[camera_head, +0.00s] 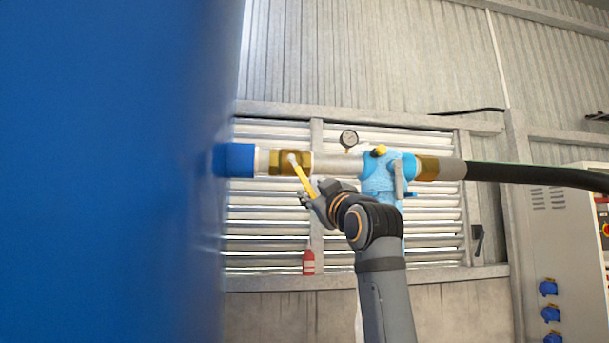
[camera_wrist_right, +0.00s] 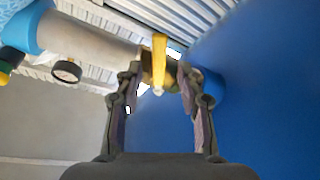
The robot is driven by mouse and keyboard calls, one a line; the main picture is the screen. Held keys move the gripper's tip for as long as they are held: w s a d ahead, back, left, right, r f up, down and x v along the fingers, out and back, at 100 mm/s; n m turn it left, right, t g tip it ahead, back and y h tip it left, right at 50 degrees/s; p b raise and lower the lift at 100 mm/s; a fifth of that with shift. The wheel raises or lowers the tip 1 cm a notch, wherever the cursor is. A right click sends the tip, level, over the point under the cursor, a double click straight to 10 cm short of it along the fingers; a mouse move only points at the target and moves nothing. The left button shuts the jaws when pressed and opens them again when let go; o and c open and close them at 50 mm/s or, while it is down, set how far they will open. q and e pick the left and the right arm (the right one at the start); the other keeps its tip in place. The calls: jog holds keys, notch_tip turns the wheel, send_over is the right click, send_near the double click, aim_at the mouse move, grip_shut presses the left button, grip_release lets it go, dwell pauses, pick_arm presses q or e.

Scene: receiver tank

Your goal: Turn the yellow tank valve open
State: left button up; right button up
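The yellow tank valve lever (camera_head: 303,178) hangs from a brass valve body (camera_head: 283,162) on the pipe beside the blue tank (camera_head: 110,170). It slants down and to the right from its pivot. My right gripper (camera_head: 316,203) is at the lever's lower end. In the right wrist view the yellow lever (camera_wrist_right: 158,62) stands between the two fingertips of my right gripper (camera_wrist_right: 160,78). The fingers are apart, with gaps visible on both sides of the lever. My left gripper is not in view.
A grey pipe (camera_head: 338,166) runs right to a light blue filter unit (camera_head: 378,178) with a yellow knob. A pressure gauge (camera_head: 348,139) stands above the pipe. The blue tank fills the left side.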

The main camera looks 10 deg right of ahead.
aim_at(309, 187)
jog(key=p+x, duration=0.2)
jog(key=x, duration=0.2)
jog(key=shift+r, duration=0.2)
jog(key=shift+w+a+f, duration=0.1)
jog(key=shift+w, duration=0.2)
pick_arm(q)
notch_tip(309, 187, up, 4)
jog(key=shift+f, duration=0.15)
pick_arm(e)
grip_shut()
